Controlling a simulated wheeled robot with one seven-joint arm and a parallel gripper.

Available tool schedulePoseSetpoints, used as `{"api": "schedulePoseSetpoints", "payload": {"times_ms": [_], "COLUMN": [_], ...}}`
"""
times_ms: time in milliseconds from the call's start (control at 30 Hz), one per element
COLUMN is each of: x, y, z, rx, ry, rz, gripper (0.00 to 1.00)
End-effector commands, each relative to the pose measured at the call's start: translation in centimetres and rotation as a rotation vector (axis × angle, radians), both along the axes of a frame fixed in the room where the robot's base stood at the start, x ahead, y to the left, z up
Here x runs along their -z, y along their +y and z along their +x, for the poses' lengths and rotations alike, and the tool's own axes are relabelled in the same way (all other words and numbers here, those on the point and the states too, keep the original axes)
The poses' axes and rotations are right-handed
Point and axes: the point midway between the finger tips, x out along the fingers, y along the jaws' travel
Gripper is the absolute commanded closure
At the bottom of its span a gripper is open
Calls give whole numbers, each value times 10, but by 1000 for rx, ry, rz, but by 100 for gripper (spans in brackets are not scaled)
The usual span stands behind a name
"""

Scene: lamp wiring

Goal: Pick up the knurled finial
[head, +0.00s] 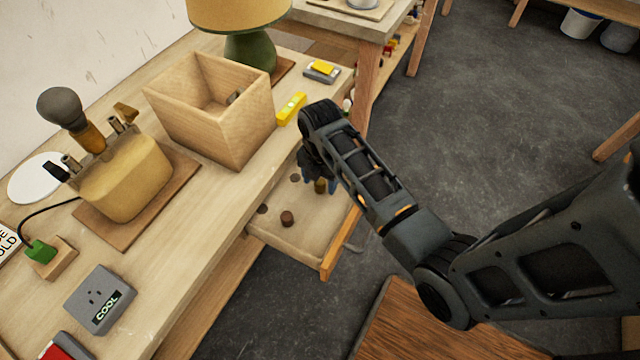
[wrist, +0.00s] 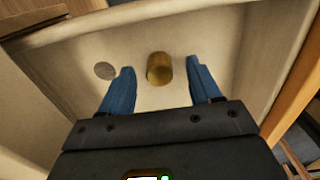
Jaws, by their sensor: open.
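A small brass-coloured cylinder, which looks like the knurled finial (wrist: 160,69), stands in the open drawer (head: 290,235). In the wrist view it is between and just beyond the blue fingertips of my gripper (wrist: 160,78). My gripper is open, with nothing held between the fingers. In the head view the finial (head: 320,186) shows beside my gripper (head: 318,180), which reaches down into the drawer and is partly hidden by my arm. Knurling is too small to make out.
A flat grey disc (wrist: 105,70) lies left of the finial. The drawer's walls are close around my gripper. A wooden box (head: 205,135) and a yellow level (head: 291,108) stand on the bench above.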

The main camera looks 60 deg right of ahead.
Motion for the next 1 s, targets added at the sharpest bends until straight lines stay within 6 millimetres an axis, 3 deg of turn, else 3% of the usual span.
{"api": "schedulePoseSetpoints", "payload": {"times_ms": [200, 833, 1000], "x": [1, 0, 0], "y": [0, 0, 0], "z": [0, 0, 0], "rx": [0, 0, 0], "ry": [-1, -1, -1], "rz": [0, 0, -1], "gripper": [37, 97, 97]}}
